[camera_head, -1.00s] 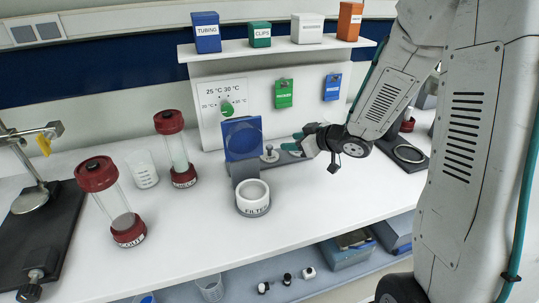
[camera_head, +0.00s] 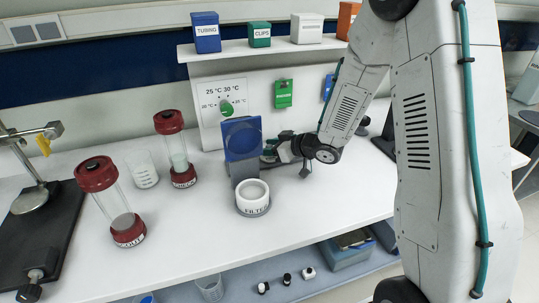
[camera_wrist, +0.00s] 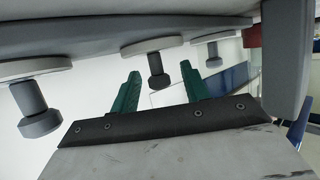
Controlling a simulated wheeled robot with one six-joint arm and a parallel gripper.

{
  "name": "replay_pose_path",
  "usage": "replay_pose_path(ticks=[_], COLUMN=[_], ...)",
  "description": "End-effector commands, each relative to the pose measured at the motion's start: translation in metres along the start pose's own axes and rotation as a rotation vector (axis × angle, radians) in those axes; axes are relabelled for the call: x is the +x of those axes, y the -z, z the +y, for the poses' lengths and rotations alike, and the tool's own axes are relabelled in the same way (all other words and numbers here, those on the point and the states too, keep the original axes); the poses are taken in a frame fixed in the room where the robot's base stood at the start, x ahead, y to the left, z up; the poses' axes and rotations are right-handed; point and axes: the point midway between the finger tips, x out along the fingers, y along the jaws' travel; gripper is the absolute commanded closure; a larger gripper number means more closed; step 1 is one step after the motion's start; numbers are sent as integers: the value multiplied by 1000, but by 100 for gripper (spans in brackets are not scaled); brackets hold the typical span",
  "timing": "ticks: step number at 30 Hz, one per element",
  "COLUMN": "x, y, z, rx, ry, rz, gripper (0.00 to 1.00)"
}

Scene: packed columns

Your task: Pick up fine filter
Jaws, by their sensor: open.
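Several pale discs with grey knobs line a grey rack in the wrist view: a left one (camera_wrist: 38,105), a middle one (camera_wrist: 154,62) and a right one (camera_wrist: 212,50). No label shows on them, so I cannot tell which is the fine filter. My gripper (camera_wrist: 160,72) is open and empty, its two green fingers pointing at the rack with the middle knob between their tips in the picture. I cannot tell whether they touch it. In the head view my gripper (camera_head: 268,150) is beside the blue panel (camera_head: 242,140), which partly hides the rack.
A white cup labelled FILTER (camera_head: 253,197) stands in front of the blue panel. Two red-capped glass columns (camera_head: 110,200) (camera_head: 176,148) and a beaker (camera_head: 142,168) stand to the left. A shelf (camera_head: 275,48) with boxes runs above. The bench's front right is clear.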

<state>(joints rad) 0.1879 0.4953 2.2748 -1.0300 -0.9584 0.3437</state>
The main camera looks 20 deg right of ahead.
Motion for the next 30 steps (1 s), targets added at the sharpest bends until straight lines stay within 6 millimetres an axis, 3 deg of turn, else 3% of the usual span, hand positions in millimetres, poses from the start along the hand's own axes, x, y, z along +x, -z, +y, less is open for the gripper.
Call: replay_pose_path(ticks=[3,8,19,30], x=[0,-1,-3,-30], y=[0,0,6,70], z=[0,0,0,0], rx=[0,0,-2,-5], ry=[0,0,-1,-2], rz=[0,0,2,4], gripper=[57,100,100,100])
